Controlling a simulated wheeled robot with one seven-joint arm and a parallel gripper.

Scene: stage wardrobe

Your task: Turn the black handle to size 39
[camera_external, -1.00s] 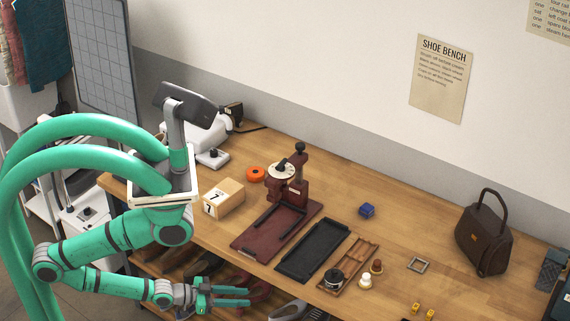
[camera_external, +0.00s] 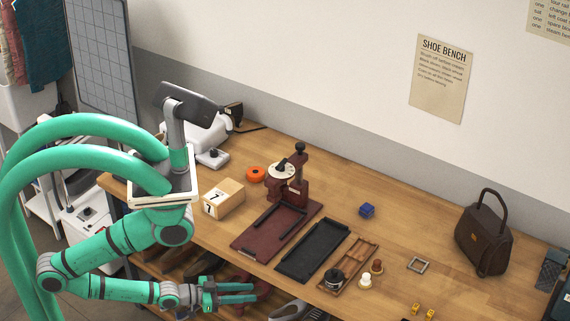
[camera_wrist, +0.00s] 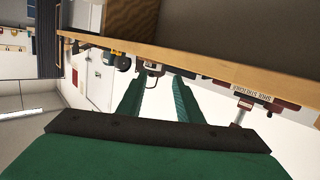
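The black handle (camera_external: 282,163) sits on a round white dial (camera_external: 274,171) on top of a dark red press (camera_external: 295,190), toward the back of the wooden bench. The dial's numbers are too small to read, so I cannot tell which size the handle points to. My gripper (camera_external: 254,293) is low in front of the bench's front edge, well away from the handle. Its two green fingers are apart and empty. They also show apart in the wrist view (camera_wrist: 155,90), where a tilted bench edge and part of a labelled red device (camera_wrist: 252,94) appear.
Shoes fill a shelf below the bench, close to my gripper.

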